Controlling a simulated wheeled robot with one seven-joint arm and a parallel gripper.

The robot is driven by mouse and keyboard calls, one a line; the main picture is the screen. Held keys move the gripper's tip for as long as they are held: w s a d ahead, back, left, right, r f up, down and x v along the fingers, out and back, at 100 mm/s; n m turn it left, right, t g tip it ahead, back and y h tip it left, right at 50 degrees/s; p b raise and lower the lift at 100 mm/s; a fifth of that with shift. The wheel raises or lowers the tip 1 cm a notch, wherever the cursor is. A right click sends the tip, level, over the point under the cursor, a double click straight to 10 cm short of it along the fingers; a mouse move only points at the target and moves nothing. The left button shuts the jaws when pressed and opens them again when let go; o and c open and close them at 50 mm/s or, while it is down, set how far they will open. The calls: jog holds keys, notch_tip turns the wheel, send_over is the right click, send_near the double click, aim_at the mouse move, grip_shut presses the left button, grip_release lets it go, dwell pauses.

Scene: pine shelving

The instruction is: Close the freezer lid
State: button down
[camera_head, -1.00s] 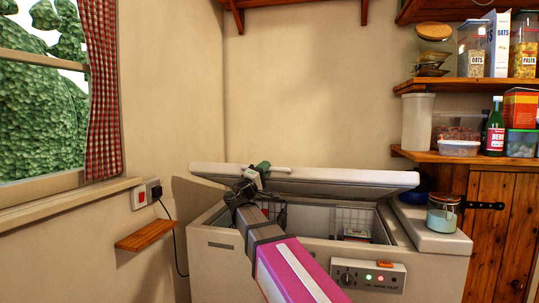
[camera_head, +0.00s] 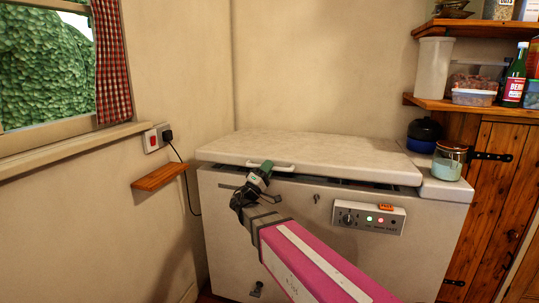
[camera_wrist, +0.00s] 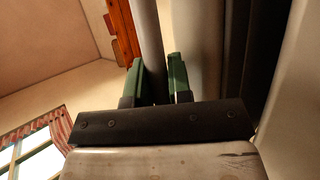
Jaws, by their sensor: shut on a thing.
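The white freezer lid (camera_head: 310,153) lies nearly flat over the chest freezer (camera_head: 300,230) in the head view. A thin dark gap shows under its front edge, so it stands slightly raised. My gripper (camera_head: 262,170) is at the left part of the lid's front edge, shut on the pale lid handle (camera_head: 285,166). In the wrist view, the green fingers of my gripper (camera_wrist: 160,80) stand on either side of the grey handle bar (camera_wrist: 149,40). The freezer's inside is hidden.
A jar (camera_head: 449,162) stands on the white ledge right of the lid, with a dark blue pot (camera_head: 424,133) behind it. A small wooden wall shelf (camera_head: 159,176) and a plug socket (camera_head: 156,138) are at the left. Wooden shelves with food (camera_head: 470,103) are at the right.

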jog(key=shift+s+f, duration=0.15)
jog(key=shift+f, duration=2.35)
jog(key=shift+f, duration=0.1)
jog(key=c, duration=1.3)
grip_release()
jog(key=shift+a, duration=0.1)
jog(key=shift+c, duration=0.2)
jog(key=v, duration=1)
jog(key=shift+s+a, duration=0.2)
jog(key=shift+s, duration=0.05)
jog(key=shift+f, duration=0.1)
